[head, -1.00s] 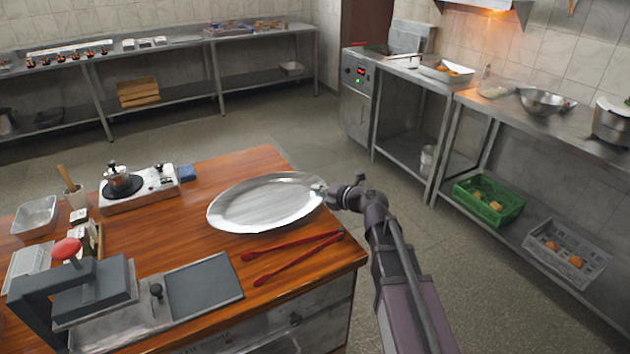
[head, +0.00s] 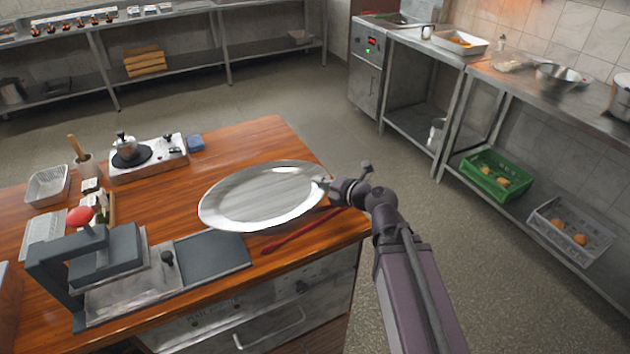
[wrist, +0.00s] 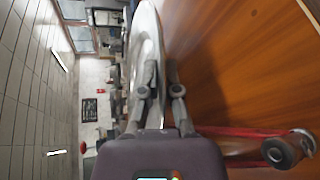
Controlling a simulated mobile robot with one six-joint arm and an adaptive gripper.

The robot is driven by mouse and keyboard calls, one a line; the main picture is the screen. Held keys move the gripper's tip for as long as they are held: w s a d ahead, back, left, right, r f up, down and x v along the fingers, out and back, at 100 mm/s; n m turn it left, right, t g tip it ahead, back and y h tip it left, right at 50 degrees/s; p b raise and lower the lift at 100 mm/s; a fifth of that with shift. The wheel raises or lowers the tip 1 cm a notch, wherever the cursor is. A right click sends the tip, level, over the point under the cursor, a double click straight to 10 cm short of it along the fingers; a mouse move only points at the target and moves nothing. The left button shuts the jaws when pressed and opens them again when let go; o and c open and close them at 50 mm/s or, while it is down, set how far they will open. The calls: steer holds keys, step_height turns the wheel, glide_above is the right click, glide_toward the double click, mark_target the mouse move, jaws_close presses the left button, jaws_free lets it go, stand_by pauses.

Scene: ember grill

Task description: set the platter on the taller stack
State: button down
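The platter (head: 262,190) is a large oval silver dish. It is held by its right rim and is tilted a little above the wooden counter, covering part of the red tongs. My gripper (head: 324,187) is closed on that rim at the counter's right side. In the wrist view the platter (wrist: 147,40) shows edge-on, running forward from between the fingers (wrist: 162,85), with the wooden top to its right. I cannot make out a taller stack in either view.
Red tongs (head: 300,233) lie below the platter on the wooden counter (head: 235,148). A hotplate (head: 148,160), a press (head: 105,262) and a dark slab (head: 212,258) stand left of it. Open floor lies beyond. A steel bench (head: 560,90) with crates below stands at right.

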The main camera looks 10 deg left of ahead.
stand_by(0.3)
steer(key=shift+r, duration=0.1)
step_height(320, 180, up, 7)
steer(key=p, duration=0.7)
steer(key=shift+w, duration=0.1)
stand_by(0.3)
